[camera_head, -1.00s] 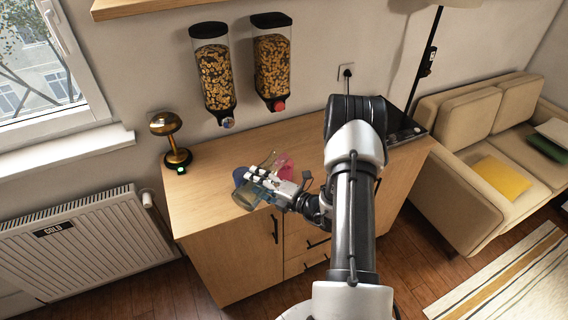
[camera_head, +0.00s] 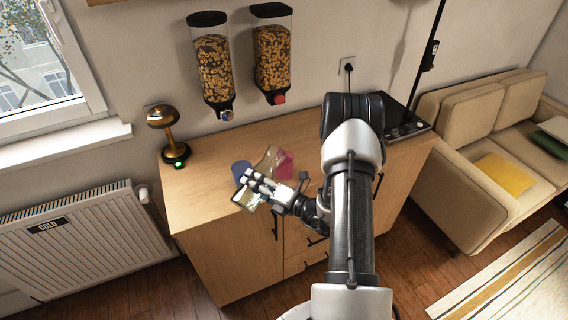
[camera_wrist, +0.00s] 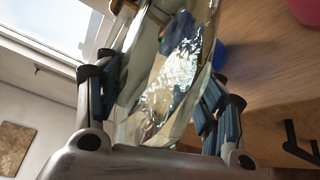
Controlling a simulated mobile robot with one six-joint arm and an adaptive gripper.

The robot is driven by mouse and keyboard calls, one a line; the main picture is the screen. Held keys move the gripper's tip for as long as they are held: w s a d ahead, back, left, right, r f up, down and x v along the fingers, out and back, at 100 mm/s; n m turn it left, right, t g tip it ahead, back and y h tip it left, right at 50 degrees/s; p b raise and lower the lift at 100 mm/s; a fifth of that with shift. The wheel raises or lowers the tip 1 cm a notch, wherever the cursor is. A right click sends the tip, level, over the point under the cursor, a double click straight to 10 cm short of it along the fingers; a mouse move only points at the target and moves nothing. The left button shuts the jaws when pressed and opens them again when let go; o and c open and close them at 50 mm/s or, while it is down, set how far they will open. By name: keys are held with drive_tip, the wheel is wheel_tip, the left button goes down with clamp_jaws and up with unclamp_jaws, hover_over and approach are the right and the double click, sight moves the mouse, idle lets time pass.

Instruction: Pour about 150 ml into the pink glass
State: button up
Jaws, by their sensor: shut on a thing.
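A brass lamp (camera_head: 168,138) is at the left end of the sideboard (camera_head: 205,178). Two cereal dispensers (camera_head: 214,65) hang on the wall. A dark hob-like panel (camera_head: 402,122) lies at the right end.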

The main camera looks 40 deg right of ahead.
drive_tip(key=shift+d+f+n+b, duration=0.15)
drive_tip(key=shift+f+n+b, duration=0.3)
drive_tip(key=shift+f, duration=0.2)
drive_tip(key=shift+w+d+r+n+h, duration=0.15)
drive_tip(key=shift+d+r+n+h, duration=0.15)
drive_tip(key=shift+r+n, duration=0.25)
drive_tip(key=shift+w+d+r+n, duration=0.1)
drive_tip(key=shift+d+r+n, duration=0.15)
drive_tip(key=shift+n, duration=0.45)
drive_tip(key=shift+d+b, duration=0.1)
drive_tip(key=shift+b, duration=0.2)
drive_tip(key=shift+w+d+r+n+t+b, duration=0.15)
drive_tip(key=shift+d+n+t+b, duration=0.3)
drive_tip(key=shift+n+b, duration=0.45)
drive_tip(key=n+b, duration=0.3)
drive_tip(key=n, duration=0.1)
drive_tip(key=shift+d+h, duration=0.1)
drive_tip(key=shift+h, duration=0.2)
drive_tip(key=shift+w+d+r+n+t, duration=0.1)
drive_tip(key=shift+n+t, duration=0.05)
drive_tip(key=shift+n, duration=0.35)
drive_tip(key=shift+w+d+n+t, duration=0.1)
drive_tip(key=shift+n, duration=0.4)
drive_tip(key=shift+d+n, duration=0.2)
drive_tip(key=shift+n, duration=0.6)
drive_tip(key=shift+f, duration=0.2)
